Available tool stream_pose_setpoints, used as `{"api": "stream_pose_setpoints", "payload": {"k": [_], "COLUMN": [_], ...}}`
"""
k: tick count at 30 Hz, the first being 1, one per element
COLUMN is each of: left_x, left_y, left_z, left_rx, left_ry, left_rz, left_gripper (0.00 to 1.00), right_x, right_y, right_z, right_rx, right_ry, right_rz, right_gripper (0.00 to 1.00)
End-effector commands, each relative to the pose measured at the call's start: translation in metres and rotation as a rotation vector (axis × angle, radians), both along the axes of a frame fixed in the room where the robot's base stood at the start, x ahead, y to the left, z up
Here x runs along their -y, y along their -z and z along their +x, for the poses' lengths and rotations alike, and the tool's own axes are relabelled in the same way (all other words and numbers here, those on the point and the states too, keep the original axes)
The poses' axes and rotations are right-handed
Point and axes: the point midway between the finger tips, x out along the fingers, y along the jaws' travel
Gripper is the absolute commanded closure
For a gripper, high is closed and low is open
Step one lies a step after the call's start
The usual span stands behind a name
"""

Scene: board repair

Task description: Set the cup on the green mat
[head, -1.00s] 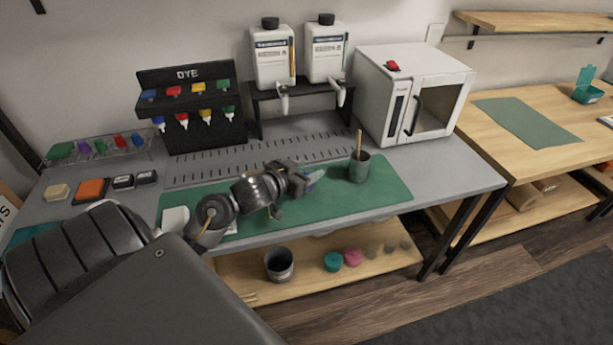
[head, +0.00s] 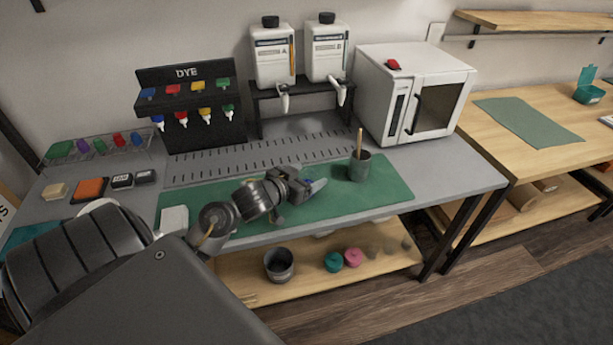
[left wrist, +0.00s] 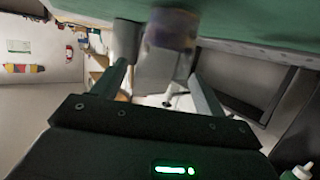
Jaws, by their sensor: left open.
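The green mat (head: 385,190) lies along the front of the grey bench. A clear cup (head: 317,186) with something bluish in it is at my left gripper, mostly hidden by it. In the left wrist view the clear cup (left wrist: 158,72) is blurred, with purple and brown at its mat end, between the open fingers of my left gripper (left wrist: 163,82). It appears to be at the mat; exact contact is unclear. In the head view my left gripper (head: 300,186) is low over the mat. My right gripper is not in view.
A grey cup (head: 359,168) with a wooden stick stands on the mat, right of my gripper. A white oven (head: 400,75), bottle stand (head: 300,92) and dye rack (head: 190,142) line the back. A white object (head: 174,218) sits at the mat's left. The mat's right end is clear.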

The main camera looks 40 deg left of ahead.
Motion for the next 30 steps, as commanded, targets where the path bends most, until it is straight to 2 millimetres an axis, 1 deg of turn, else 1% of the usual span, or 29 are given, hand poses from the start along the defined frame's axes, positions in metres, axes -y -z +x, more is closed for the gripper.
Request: {"api": "stream_pose_setpoints", "payload": {"k": [5, 8, 11, 15, 18, 21, 25, 30], "left_x": [0.0, 0.0, 0.0, 0.0, 0.0, 0.0, 0.0, -0.001], "left_y": [-0.006, -0.008, -0.015, -0.024, -0.03, -0.034, -0.038, -0.039], "left_z": [0.0, -0.015, -0.035, -0.065, -0.083, -0.098, -0.109, -0.115], "left_rx": [0.001, -0.001, -0.003, -0.002, -0.003, -0.003, -0.001, 0.0], "left_ry": [0.001, 0.001, 0.001, 0.002, 0.001, 0.002, 0.001, 0.0], "left_rz": [0.002, 0.003, 0.004, 0.004, 0.002, 0.003, 0.001, 0.0], "left_gripper": [0.27, 0.27, 0.27, 0.27, 0.27, 0.27, 0.27, 0.27], "right_x": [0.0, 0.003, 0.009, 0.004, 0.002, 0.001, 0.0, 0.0], "right_y": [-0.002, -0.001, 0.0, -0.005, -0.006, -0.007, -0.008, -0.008], "right_z": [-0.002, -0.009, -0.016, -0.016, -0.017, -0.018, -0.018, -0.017], "right_rx": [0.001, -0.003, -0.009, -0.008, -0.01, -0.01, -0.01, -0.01], "right_ry": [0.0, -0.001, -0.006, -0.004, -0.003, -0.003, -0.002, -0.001], "right_rz": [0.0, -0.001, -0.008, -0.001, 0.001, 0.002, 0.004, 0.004], "right_gripper": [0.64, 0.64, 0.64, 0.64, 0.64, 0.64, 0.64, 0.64]}}
